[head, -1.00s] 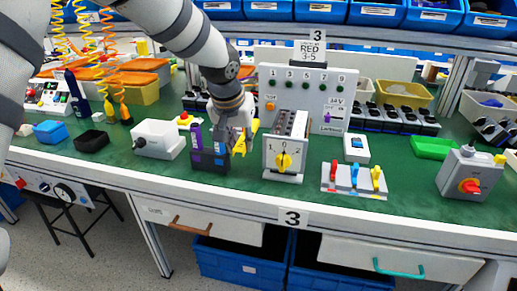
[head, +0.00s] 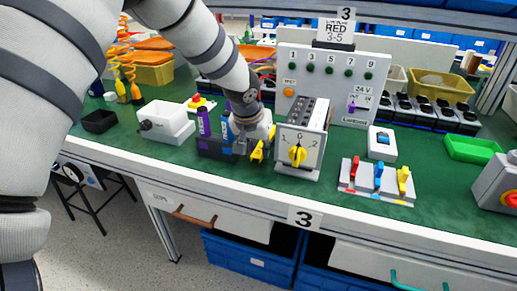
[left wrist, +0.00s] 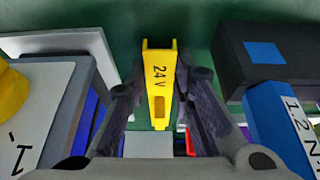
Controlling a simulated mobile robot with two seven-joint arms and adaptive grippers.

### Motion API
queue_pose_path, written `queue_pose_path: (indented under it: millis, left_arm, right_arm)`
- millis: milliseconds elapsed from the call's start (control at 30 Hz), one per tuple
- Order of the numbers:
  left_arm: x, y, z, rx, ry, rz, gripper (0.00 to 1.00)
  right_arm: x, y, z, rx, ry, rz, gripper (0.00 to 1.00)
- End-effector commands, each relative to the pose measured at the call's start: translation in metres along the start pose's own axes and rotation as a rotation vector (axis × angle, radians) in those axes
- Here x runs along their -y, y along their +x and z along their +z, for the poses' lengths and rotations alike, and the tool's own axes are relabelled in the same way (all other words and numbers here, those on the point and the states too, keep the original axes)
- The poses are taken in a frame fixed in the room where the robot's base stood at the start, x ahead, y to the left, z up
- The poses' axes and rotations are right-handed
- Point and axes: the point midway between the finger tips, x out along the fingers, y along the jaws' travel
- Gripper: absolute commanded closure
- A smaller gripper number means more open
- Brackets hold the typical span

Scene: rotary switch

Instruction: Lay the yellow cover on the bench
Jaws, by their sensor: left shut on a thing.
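My left gripper (head: 254,150) is shut on the yellow cover (left wrist: 160,82), marked "24 V" in the left wrist view. In the head view the yellow cover (head: 262,146) shows low over the green bench (head: 232,181), between a dark tool holder and the rotary switch box (head: 301,158). Whether the cover touches the bench cannot be told. The switch box has a yellow knob (head: 298,155) and marks 1, 0 and 2. My right gripper is not in view.
The dark holder (head: 214,150) with purple and blue tools stands close left of the gripper. A board with several coloured levers (head: 377,180) lies right of the switch box. A numbered panel (head: 331,85) stands behind. A narrow green strip is free in front.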

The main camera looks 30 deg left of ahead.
Motion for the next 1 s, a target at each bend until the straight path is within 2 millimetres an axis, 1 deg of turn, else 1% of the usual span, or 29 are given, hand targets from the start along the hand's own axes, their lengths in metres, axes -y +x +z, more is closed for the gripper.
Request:
queue_pose_path:
  millis: [367,400,467,500,767,867,933,967,1000]
  left_arm:
    - [0.000,0.010,0.005,0.001,0.001,0.000,1.00]
    - [0.000,0.010,0.005,0.002,0.001,0.000,0.76]
    - [0.000,0.010,0.005,0.003,0.001,-0.001,0.62]
    - [0.000,0.010,0.005,0.003,0.001,-0.001,0.58]
    - [0.001,0.011,0.006,0.005,0.000,-0.002,0.58]
    - [0.001,0.007,0.004,0.004,-0.001,-0.001,0.58]
    - [0.001,-0.002,-0.001,0.000,-0.002,0.001,0.58]
    - [0.000,-0.011,-0.002,-0.002,-0.002,0.000,0.58]
    - [0.000,-0.024,-0.003,-0.006,0.000,0.000,0.58]
  right_arm:
    - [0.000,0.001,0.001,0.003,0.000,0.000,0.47]
    - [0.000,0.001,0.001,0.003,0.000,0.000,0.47]
    - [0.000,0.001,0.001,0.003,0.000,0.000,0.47]
    - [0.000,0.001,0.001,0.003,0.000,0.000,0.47]
    - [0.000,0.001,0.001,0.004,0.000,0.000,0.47]
    - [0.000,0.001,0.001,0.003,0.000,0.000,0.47]
    - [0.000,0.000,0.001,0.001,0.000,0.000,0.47]
    - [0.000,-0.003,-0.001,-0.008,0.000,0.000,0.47]
    - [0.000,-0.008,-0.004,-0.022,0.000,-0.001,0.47]
